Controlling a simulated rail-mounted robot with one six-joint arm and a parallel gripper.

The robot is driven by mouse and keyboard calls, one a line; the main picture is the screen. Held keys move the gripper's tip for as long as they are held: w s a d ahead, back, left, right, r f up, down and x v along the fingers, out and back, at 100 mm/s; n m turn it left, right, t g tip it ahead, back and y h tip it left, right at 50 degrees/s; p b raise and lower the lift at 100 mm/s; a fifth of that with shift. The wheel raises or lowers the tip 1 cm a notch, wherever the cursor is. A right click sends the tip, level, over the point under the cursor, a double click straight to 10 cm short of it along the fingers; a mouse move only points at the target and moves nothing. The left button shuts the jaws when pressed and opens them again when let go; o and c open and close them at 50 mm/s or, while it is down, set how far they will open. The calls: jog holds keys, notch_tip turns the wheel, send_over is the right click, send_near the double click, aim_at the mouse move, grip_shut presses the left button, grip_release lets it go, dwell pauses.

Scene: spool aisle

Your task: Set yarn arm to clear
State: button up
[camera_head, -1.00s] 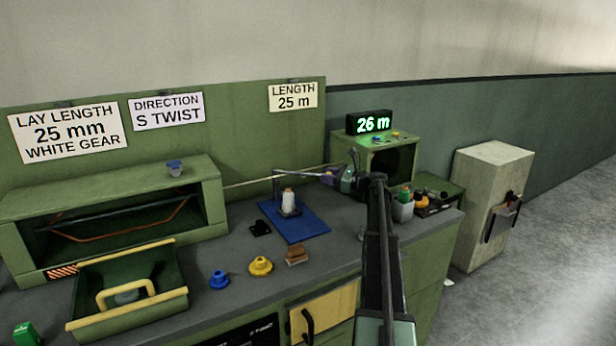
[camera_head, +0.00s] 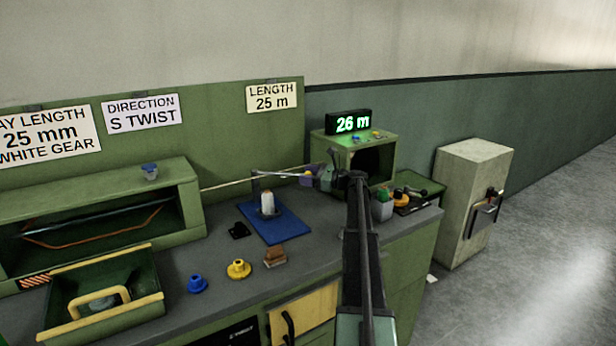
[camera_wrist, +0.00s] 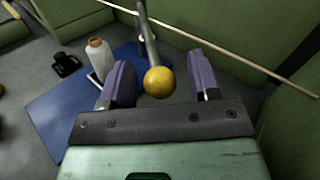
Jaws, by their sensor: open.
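The yarn arm (camera_head: 278,173) is a thin grey bar on a post beside the blue mat (camera_head: 290,230). In the wrist view the bar (camera_wrist: 146,35) ends in a yellow ball knob (camera_wrist: 158,82). My gripper (camera_head: 312,176) is at the free end of the bar. In the wrist view my gripper (camera_wrist: 161,76) is open, with one purple finger on each side of the ball and a visible gap to both. A white spool (camera_head: 267,203) stands upright on the mat; it also shows in the wrist view (camera_wrist: 98,58).
A pale strand (camera_wrist: 245,62) runs past just beyond my fingers. A green box (camera_head: 380,160) with a "26 m" display (camera_head: 349,122) stands close right. Blue (camera_head: 197,284) and yellow (camera_head: 238,269) gears sit near the bench front. A sign (camera_head: 272,96) reads "LENGTH 25 m".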

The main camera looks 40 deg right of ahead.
jog(key=shift+r, duration=0.1)
notch_tip(320, 180, up, 20)
jog(key=p, duration=2)
